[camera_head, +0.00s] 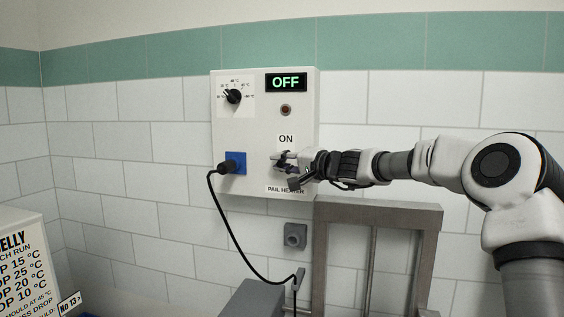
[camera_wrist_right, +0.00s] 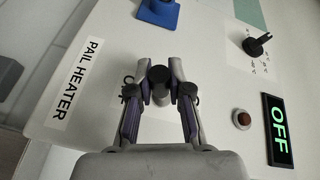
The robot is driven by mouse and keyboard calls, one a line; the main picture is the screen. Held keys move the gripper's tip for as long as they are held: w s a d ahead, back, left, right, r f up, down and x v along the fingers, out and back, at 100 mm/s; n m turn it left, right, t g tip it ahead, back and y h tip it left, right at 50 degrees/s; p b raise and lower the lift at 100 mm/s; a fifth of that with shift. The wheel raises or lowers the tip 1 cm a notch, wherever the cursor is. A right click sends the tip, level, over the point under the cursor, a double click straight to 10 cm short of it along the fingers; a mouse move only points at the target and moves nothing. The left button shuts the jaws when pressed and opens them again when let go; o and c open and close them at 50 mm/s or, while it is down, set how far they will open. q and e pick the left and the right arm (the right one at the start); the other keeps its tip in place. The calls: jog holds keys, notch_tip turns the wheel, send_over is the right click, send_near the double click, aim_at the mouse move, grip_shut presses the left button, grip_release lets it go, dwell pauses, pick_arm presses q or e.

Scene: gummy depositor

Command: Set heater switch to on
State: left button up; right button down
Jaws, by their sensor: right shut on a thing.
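The heater box (camera_head: 300,112) is a white wall panel with a "PAIL HEATER" label (camera_wrist_right: 76,82) at its lower edge. Its display (camera_head: 286,82) reads OFF in green, and it also shows in the wrist view (camera_wrist_right: 278,132). The indicator lamp (camera_head: 286,109) is dull red-brown. My right gripper (camera_head: 287,163) is at the box below the "ON" label (camera_head: 286,139). In the wrist view its fingers are shut on the dark round heater switch (camera_wrist_right: 158,76). The fingers hide much of the switch, so its setting is unclear. My left gripper is out of view.
A black dial (camera_head: 233,96) sits at the box's upper left. A black plug (camera_head: 227,168) is in a blue socket (camera_head: 240,157), and its cable (camera_head: 229,231) hangs down. A grey metal frame (camera_head: 375,212) stands below my right arm. A printed sign (camera_head: 25,262) is at lower left.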

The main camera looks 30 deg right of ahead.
jog(key=shift+r+m+g, duration=0.35)
jog(key=shift+m+g, duration=0.05)
jog(key=shift+m, duration=0.2)
jog(key=r+m+g, duration=0.1)
jog(key=m, duration=0.1)
jog(key=shift+m+g+p, duration=0.3)
jog(key=shift+w+r+m+g+y, duration=0.1)
jog(key=shift+r+m+g+y, duration=0.55)
jog(key=shift+m, duration=0.55)
jog(key=c, duration=1.1)
grip_release()
jog(key=v, duration=1.1)
jog(key=shift+s+d+r, duration=0.15)
jog(key=shift+s+r, duration=0.05)
jog(key=shift+s, duration=0.05)
jog(key=shift+s, duration=0.1)
